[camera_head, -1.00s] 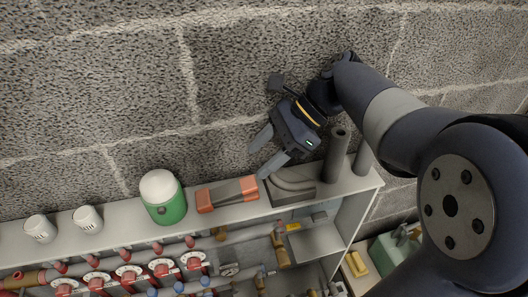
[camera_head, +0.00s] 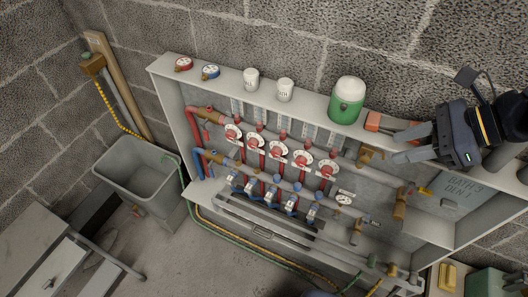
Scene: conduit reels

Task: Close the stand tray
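A pale grey stand (camera_head: 32,232) shows at the lower left of the head view, cut off by the picture's edge. A light panel that looks like its tray (camera_head: 62,268) juts out beside it, with a dark handle-like part near the bottom edge. How far the tray is out I cannot tell. My gripper (camera_head: 396,147) is at the right, in front of the wall above the manifold cabinet, far from the stand.
The open manifold cabinet (camera_head: 172,120) fills the middle, with pipes and red valves. A green-and-white canister (camera_head: 347,100) and white cups stand on its top. An orange-and-grey tool (camera_head: 374,121) lies near my gripper. A grey bin (camera_head: 140,178) stands between cabinet and stand. Some floor (camera_head: 200,262) is clear.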

